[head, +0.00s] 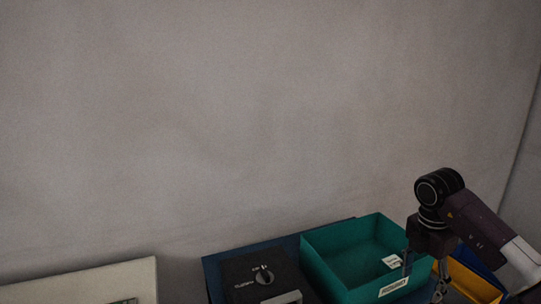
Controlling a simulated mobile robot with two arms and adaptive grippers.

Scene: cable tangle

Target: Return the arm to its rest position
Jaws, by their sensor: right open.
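My right arm comes in from the lower right, with its dark wrist over the right side of a green bin. My right gripper (426,277) points down beside the bin's right front corner. It is open, with nothing seen between its fingers. Its lower end is small and dark, and I cannot tell whether it touches the bin. My left gripper is not in view.
The green bin (322,270) has a white label on its front. A black box with a knob (258,287) sits left of it on a blue surface (213,274). A yellow bin (476,286) is at right. A pale panel (110,278) stands lower left. A bare wall fills the back.

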